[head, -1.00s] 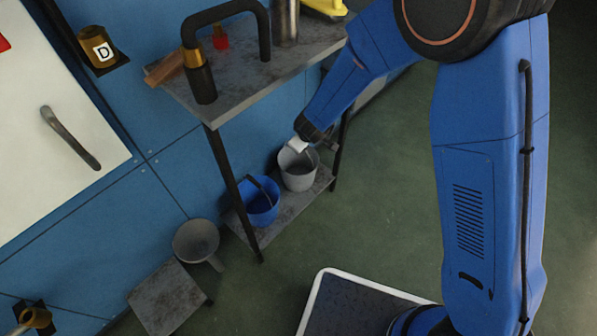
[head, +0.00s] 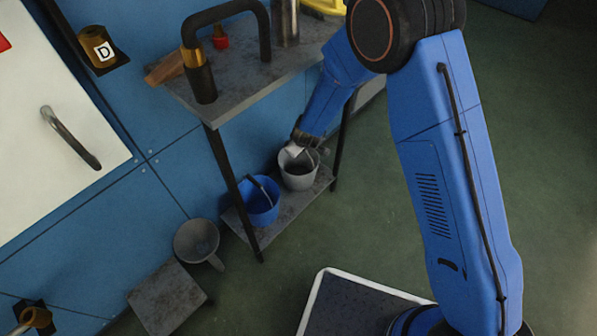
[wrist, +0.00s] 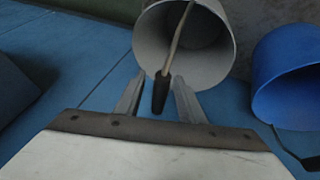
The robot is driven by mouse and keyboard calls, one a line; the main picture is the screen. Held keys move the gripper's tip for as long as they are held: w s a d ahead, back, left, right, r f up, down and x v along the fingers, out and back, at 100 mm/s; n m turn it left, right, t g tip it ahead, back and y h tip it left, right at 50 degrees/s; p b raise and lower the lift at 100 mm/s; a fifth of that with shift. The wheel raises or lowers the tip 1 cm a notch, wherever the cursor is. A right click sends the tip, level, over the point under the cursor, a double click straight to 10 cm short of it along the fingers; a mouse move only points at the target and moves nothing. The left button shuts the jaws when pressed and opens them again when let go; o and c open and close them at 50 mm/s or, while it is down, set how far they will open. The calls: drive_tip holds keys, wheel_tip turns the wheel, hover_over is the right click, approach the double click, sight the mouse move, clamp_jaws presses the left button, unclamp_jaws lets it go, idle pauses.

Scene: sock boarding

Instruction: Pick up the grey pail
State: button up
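The grey pail (head: 299,182) stands on the low shelf under the workbench in the head view. In the wrist view the grey pail (wrist: 205,62) shows its open mouth, with its thin handle running across and ending in a dark grip (wrist: 161,94). My gripper (wrist: 160,80) is open, with one finger on each side of the dark grip and visible gaps between. In the head view my gripper (head: 294,150) is at the pail's rim, its fingers too small to make out.
A blue pail (head: 262,208) stands close beside the grey pail; it also shows in the wrist view (wrist: 292,75). The workbench top (head: 240,90) overhangs the shelf, with dark legs (head: 237,195) in front. A grey funnel-like vessel (head: 196,240) is at left. Floor to the right is clear.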

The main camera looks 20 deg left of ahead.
drive_tip(key=shift+w+a+f, duration=0.2)
drive_tip(key=shift+w+f, duration=0.1)
drive_tip(key=shift+f, duration=0.3)
clamp_jaws()
idle(1.1)
